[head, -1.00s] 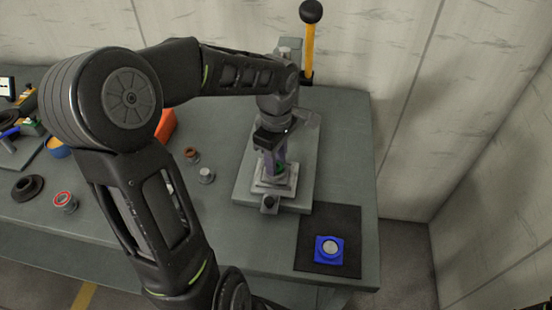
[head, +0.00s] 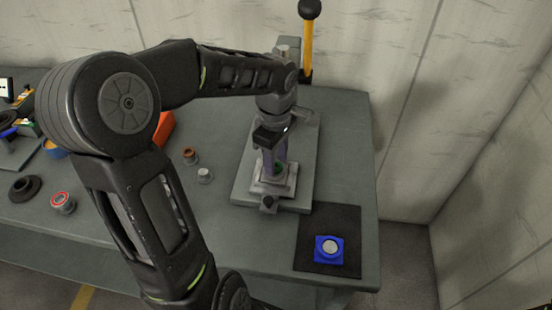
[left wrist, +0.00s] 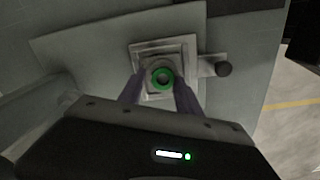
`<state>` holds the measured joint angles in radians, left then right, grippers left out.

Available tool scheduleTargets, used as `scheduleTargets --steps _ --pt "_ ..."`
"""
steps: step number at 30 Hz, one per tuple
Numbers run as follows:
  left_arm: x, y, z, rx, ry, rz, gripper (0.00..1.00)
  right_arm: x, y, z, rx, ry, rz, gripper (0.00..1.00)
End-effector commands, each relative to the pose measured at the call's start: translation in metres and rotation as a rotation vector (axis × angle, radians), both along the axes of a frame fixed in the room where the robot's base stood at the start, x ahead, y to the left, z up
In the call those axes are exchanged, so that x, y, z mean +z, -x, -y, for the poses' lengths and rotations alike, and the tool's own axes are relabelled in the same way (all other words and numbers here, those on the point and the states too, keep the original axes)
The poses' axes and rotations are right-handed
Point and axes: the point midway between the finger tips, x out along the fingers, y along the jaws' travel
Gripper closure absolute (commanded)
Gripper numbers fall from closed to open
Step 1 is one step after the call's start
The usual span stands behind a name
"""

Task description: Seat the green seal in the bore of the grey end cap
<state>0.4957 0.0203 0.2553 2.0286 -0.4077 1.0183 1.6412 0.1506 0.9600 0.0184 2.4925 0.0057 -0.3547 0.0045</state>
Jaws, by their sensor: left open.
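The green seal (left wrist: 162,79) is a ring with a dark hole. It lies at the mouth of the round grey end cap (left wrist: 151,66), which sits in a square metal holder (left wrist: 183,46) on the press base. In the head view the seal (head: 278,168) shows only as a small green patch beside my fingers. My left gripper (left wrist: 160,92) points down over the cap. Its purple fingers are open, one on each side of the seal. How deep the seal sits in the bore cannot be told. My right gripper is not in view.
The press base (head: 245,190) has a yellow lever (head: 309,48) with a black knob behind. A blue block (head: 329,250) with a light disc lies on a dark mat (head: 345,218) at front right. Small parts, including a red-ringed one (head: 63,202), stand at left on the bench.

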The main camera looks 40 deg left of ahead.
Motion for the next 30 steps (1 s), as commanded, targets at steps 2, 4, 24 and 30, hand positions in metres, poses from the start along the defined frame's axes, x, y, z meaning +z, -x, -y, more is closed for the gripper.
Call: scheduleTargets --steps 2,4,24,30 --pt "-0.013 0.011 0.002 0.005 0.013 -0.038 0.48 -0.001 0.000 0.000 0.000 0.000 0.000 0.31" --pt "-0.010 0.011 0.002 0.006 0.014 -0.039 0.48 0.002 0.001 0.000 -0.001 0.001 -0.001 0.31" --pt "0.078 0.007 0.003 -0.002 0.008 -0.024 0.48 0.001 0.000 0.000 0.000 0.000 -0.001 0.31" --pt "0.079 0.007 0.003 -0.003 0.008 -0.024 0.48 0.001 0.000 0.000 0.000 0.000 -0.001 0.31"
